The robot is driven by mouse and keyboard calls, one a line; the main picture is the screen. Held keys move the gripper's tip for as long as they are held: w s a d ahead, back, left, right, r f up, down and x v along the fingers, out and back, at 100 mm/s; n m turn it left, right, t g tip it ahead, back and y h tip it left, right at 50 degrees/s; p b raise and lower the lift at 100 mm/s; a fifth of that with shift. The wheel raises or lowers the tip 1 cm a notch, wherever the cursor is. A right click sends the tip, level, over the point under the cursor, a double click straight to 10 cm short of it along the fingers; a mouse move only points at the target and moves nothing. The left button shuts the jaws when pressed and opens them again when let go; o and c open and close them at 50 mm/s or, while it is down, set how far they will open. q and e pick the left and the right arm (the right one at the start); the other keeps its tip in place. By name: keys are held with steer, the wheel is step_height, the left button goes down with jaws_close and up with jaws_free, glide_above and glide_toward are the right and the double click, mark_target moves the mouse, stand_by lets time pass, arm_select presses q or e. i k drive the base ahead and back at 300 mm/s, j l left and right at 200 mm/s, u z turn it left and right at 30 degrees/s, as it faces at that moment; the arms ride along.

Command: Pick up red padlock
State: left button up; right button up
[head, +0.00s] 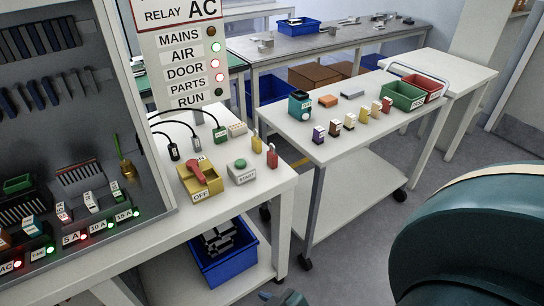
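The red padlock (272,156) stands upright near the right edge of the white bench, to the right of the START button box (241,171). A yellow padlock (256,143) stands just behind it and to its left. Nothing covers the red padlock, and no gripper is near it. Neither gripper can be made out. A large dark teal part at the lower right looks like my own arm. A small dark part shows at the bottom edge, and I cannot tell what it is.
A yellow OFF switch box with a red handle (199,178) stands left of the START box. An open cabinet (90,100) fills the left. A white cart (330,150) with small parts and bins stands to the right. A blue crate (222,255) sits below the bench.

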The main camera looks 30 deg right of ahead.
mark_target(272, 158)
steer(key=i+l, duration=0.1)
steer(key=l, duration=0.25)
steer(key=l+z, duration=0.1)
steer(key=l, duration=0.3)
steer(key=i+l, duration=0.15)
steer(key=l, duration=0.2)
steer(key=i+l+z, duration=0.15)
steer(key=l, duration=0.25)
steer(key=i+l, duration=0.1)
steer(key=l, duration=0.25)
